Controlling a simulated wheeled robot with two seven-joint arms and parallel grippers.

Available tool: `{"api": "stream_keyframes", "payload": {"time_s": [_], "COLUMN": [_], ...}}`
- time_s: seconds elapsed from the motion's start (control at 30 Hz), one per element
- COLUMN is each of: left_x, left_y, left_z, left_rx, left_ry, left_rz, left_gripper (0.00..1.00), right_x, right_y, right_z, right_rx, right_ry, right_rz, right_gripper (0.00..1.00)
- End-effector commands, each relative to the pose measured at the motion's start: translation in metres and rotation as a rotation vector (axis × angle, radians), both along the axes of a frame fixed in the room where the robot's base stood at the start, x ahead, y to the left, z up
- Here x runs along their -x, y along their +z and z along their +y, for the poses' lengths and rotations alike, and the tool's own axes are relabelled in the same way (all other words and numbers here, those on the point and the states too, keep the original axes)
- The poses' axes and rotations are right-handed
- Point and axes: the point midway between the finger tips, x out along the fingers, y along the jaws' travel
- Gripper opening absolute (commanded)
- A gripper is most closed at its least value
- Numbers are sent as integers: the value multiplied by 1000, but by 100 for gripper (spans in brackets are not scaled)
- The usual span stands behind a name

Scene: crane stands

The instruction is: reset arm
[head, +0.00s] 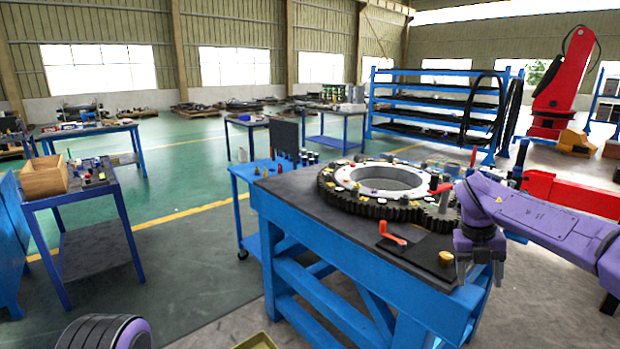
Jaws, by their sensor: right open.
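My right arm comes in from the right in the head view, and its gripper (480,270) points down with its two fingers apart. It is open, with nothing seen between the fingers. It shows in front of the near right corner of the blue workbench (325,225); I cannot tell its exact height or gap to the bench. A dark ring gear (340,203) with a pale inner ring lies on the bench. My left gripper is not in view; only a rounded part of my left arm shows at the bottom left.
An orange-red handle (392,233) and a small yellow knob (446,258) are on the bench near the gripper. A red beam (575,193) runs behind my right arm. A side table with a wooden box (44,178) stands left. Open green floor lies between.

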Motion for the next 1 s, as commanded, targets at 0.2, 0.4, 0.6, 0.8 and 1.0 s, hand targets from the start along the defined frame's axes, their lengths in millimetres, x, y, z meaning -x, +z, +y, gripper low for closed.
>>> {"api": "stream_keyframes", "payload": {"time_s": [0.2,0.4,0.6,0.8,1.0], "left_x": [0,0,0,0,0], "left_y": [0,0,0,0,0], "left_z": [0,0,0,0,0], "left_rx": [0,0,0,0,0], "left_ry": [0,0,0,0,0], "left_rz": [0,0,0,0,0], "left_gripper": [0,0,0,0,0], "right_x": [7,26,100,251,364], "right_y": [-64,-147,-269,-357,-371], "right_z": [4,13,41,65,67], "right_rx": [269,591,836,686,399], "right_ry": [229,650,1444,2283,2712], "right_rz": [99,241,461,633,684], "right_gripper": [65,65,65,65,65]}}
